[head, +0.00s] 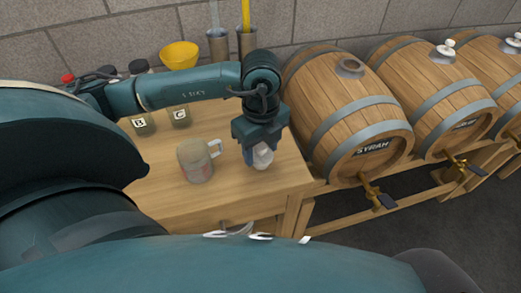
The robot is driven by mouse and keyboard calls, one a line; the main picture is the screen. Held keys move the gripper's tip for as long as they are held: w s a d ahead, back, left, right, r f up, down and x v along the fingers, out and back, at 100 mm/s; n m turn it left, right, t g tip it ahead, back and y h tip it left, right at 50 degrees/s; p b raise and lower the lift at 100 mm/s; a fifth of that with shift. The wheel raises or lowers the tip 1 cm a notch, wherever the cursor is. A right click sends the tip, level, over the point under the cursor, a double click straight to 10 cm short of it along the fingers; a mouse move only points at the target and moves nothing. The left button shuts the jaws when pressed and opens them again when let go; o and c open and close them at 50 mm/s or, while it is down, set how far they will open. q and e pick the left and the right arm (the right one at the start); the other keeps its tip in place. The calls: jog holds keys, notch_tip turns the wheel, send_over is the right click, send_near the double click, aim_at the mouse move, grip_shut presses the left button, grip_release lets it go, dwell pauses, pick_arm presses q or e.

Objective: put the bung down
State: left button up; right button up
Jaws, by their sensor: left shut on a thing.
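My left gripper (260,147) points down over the right part of the wooden table (225,192). It is shut on the whitish bung (262,158), whose upper part the fingers hide. The bung is at or just above the table top; I cannot tell whether it touches. My right gripper is not in view.
Jars marked B (141,124) and C (180,117), a yellow funnel (179,56) and metal cups (218,45) are behind. More barrels (433,91) with white bungs stand right. The table front is clear.

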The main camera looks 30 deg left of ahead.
aim_at(261, 146)
pick_arm(q)
jog(key=shift+f, duration=0.9)
jog(key=o, duration=1)
jog(key=shift+c, duration=0.2)
jog(key=shift+r, duration=0.3)
notch_tip(261, 146, up, 12)
jog(key=shift+f, duration=0.1)
